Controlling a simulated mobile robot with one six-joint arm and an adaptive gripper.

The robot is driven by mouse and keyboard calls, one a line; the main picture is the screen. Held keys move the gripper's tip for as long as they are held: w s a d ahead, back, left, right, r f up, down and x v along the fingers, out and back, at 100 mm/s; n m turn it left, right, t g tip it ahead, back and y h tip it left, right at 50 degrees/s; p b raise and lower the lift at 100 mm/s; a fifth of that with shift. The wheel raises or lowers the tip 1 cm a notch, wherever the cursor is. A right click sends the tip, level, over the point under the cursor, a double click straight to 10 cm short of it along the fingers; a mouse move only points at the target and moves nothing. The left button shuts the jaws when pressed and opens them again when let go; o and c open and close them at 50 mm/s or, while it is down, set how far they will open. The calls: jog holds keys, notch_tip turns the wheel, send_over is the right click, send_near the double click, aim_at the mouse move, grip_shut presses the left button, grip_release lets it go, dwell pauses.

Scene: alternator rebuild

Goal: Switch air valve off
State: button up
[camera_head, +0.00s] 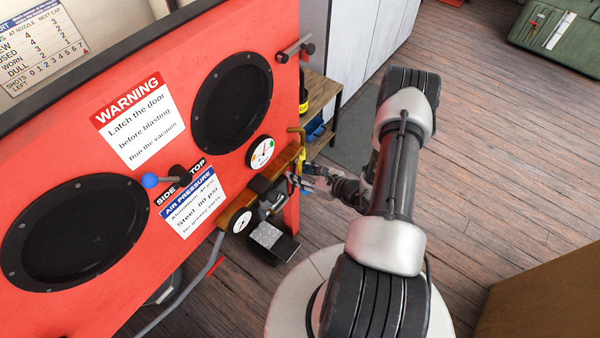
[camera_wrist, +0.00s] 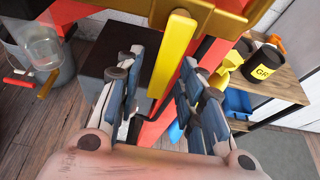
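The air valve shows as a flat yellow lever (camera_wrist: 173,52) in the wrist view, hanging down from a brass-coloured bar (camera_wrist: 225,18). In the head view a small part of the yellow lever (camera_head: 302,157) shows at the right end of the bar (camera_head: 235,205) on the red cabinet. My gripper (camera_wrist: 162,62) is open, with one finger on each side of the lever in the wrist picture. Whether either finger touches it I cannot tell. In the head view my gripper (camera_head: 312,180) is at the cabinet's right edge, partly hidden.
The red cabinet (camera_head: 60,150) carries round black ports, labels and two gauges (camera_head: 262,152). A dark box (camera_head: 272,243) sits below the bar. A wooden shelf (camera_wrist: 270,82) with a black cup (camera_wrist: 264,68) stands to the right. Open wooden floor (camera_head: 480,140) lies right of my arm.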

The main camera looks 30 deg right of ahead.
jog(key=v, duration=1.2)
jog(key=shift+a, duration=0.1)
jog(key=a+r+n+g+y, duration=0.5)
jog(key=a+r+n+g, duration=0.4)
jog(key=a+r+n, duration=1)
jog(key=s+a+r+n+t+h, duration=0.1)
jog(key=s+r+n+h, duration=0.8)
jog(key=r, duration=0.7)
jog(key=s+n, duration=0.2)
jog(key=n, duration=0.1)
jog(key=shift+n+h, duration=0.3)
jog(key=shift+n, duration=0.1)
